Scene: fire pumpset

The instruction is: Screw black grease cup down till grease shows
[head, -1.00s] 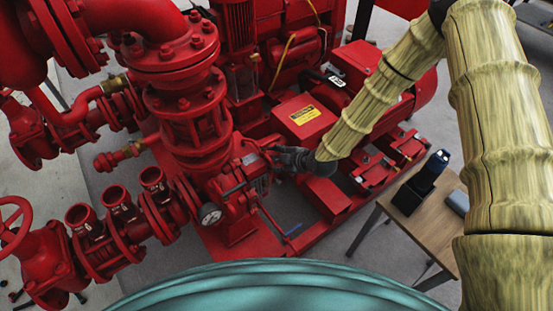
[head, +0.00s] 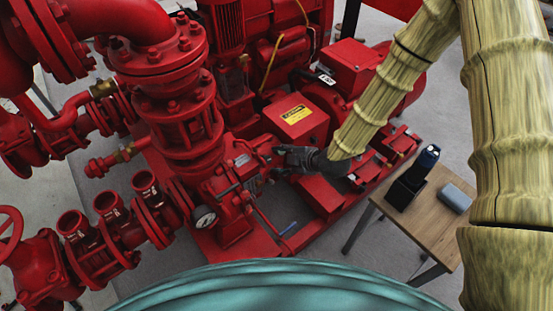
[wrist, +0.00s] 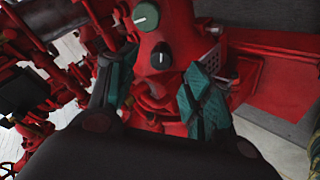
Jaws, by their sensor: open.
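In the wrist view, a small round black cap (wrist: 161,58) with a white mark sits on the red pump housing; it looks like the black grease cup. A dark green round cap (wrist: 146,16), also with a white mark, sits just above it. My gripper (wrist: 160,78) is open, its teal-padded fingers spread on either side below the black cap, with nothing between the pads. I cannot tell whether a finger touches the housing. In the head view my gripper (head: 281,158) is beside the red pump; the caps cannot be made out there. No grease can be seen.
A red box with a yellow label (head: 295,115) stands behind my gripper. A wooden table (head: 428,228) with a black holder and a blue-grey object is at right. Grey floor is open around it.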

